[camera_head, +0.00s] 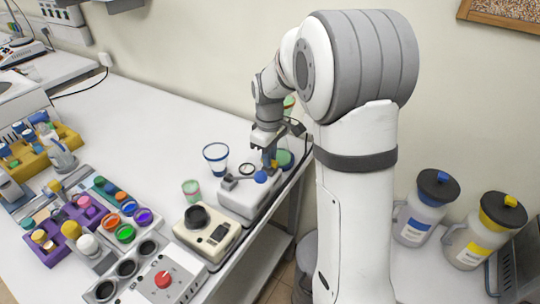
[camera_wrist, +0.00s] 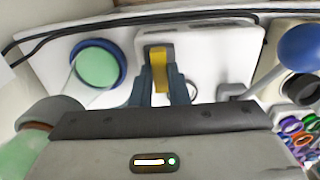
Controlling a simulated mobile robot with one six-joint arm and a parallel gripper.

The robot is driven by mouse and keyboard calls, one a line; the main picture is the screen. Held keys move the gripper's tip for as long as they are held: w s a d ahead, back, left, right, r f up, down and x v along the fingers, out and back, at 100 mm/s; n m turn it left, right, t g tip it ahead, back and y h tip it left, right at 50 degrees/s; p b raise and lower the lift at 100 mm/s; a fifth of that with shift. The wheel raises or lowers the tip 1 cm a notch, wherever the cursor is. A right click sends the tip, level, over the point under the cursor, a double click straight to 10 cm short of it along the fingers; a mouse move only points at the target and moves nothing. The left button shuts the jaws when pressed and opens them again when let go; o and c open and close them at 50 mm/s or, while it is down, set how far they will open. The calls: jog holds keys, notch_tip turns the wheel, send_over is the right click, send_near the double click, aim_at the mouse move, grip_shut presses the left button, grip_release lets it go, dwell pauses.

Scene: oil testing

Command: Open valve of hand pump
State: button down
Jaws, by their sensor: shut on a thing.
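The hand pump (camera_head: 238,200) is a white box on the bench with a lever ending in a blue ball (camera_head: 261,177). Its white top also shows in the wrist view (camera_wrist: 218,55). The valve is a yellow lever (camera_wrist: 160,68) on a grey mount on the pump's top. In the wrist view my gripper (camera_wrist: 162,88) has one blue-grey finger on each side of the yellow lever and is shut on it. In the head view my gripper (camera_head: 270,158) is over the far end of the pump, and most of the valve is hidden there.
A cup with a blue rim (camera_head: 216,155) and a small green cup (camera_head: 190,190) stand left of the pump. A beige device with a black knob (camera_head: 207,235) stands in front of it. A green container with a blue rim (camera_wrist: 97,65) is close beside my gripper.

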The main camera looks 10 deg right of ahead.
dwell(0.5)
jog(key=c, duration=1.4)
grip_release()
jog(key=shift+r, duration=0.1)
notch_tip(320, 180, up, 8)
jog(key=shift+f, duration=0.2)
jog(key=shift+s+r, duration=0.1)
jog(key=shift+s, duration=0.15)
jog(key=s+f+m+t, duration=0.1)
jog(key=s+m, duration=0.8)
jog(key=s, duration=1.4)
jog(key=shift+t, duration=0.8)
